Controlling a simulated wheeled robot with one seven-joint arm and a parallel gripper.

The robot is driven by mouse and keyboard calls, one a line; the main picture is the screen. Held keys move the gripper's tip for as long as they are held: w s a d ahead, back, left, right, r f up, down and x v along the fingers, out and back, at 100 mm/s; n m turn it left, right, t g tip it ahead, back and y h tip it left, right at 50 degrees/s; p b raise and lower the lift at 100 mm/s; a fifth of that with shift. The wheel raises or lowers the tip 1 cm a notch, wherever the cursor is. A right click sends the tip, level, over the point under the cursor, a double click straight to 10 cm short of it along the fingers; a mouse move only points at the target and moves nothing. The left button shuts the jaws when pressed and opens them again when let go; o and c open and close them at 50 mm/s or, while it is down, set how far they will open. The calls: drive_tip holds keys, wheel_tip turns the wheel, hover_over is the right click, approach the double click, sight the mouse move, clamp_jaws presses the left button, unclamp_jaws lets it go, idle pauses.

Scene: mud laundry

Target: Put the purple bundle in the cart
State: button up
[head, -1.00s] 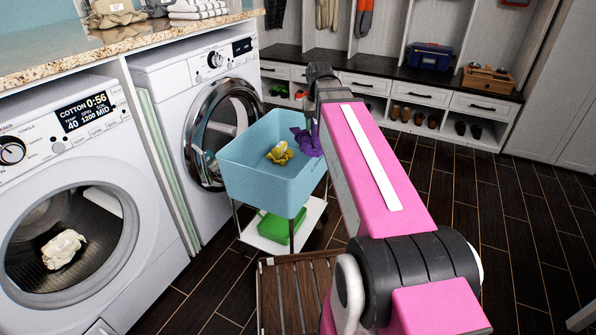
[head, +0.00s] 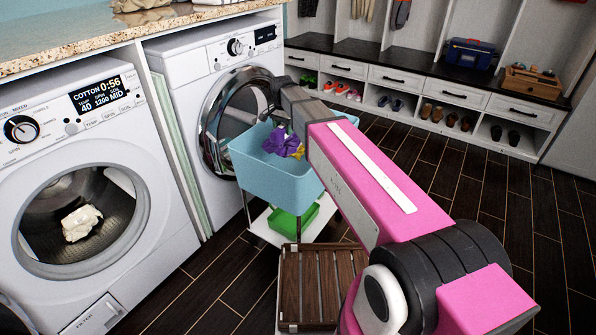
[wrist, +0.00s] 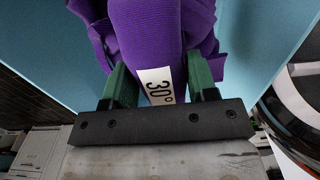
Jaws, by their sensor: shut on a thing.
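The purple bundle (head: 279,142) shows in the head view at the open top of the light blue cart (head: 265,178). In the wrist view the purple bundle (wrist: 150,30) fills the space between the two green fingers of my gripper (wrist: 160,85), with a white "30°" tag on it. My gripper is shut on the bundle. The blue tub walls lie behind it in the wrist view. I cannot tell whether the bundle touches the tub floor. My gripper's fingers are hard to make out in the head view.
A yellow bundle (head: 299,152) lies in the cart, partly hidden by my arm. A green item (head: 292,222) sits on the cart's lower shelf. Washers (head: 215,60) stand close at left. A wooden slatted crate (head: 318,285) is on the floor in front.

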sight(284, 139)
wheel_tip(284, 139, down, 5)
drive_tip(key=shift+s+a, duration=0.1)
drive_tip(key=shift+f, duration=0.3)
drive_tip(key=shift+w+d+f, duration=0.15)
drive_tip(key=shift+d+f, duration=2.6)
drive_tip(key=shift+d, duration=0.2)
drive_tip(key=shift+w+d+f, duration=0.1)
drive_tip(key=shift+d+f, duration=2.65)
drive_tip(key=shift+d, duration=0.15)
drive_tip(key=o, duration=1.3)
drive_tip(key=shift+f, duration=0.1)
drive_tip(key=shift+c, duration=0.2)
wheel_tip(284, 139, up, 12)
